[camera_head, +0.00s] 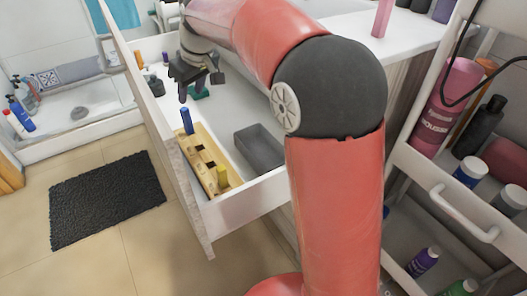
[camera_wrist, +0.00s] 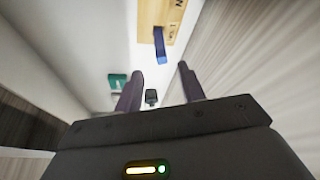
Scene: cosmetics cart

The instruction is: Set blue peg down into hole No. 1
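The blue peg (camera_head: 187,121) stands upright at the far end of the wooden hole block (camera_head: 205,163) in the open drawer. It also shows in the wrist view (camera_wrist: 160,46), at the block's end beside printed marks. Its lower end seems to be in the end hole; how deep it sits I cannot tell.
A grey open box (camera_head: 259,149) sits right of the block in the drawer. A green item (camera_head: 199,93) and small dark items lie toward the drawer's far end. The drawer's front wall (camera_head: 150,110) rises close left of the block. A bottle cart stands at right.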

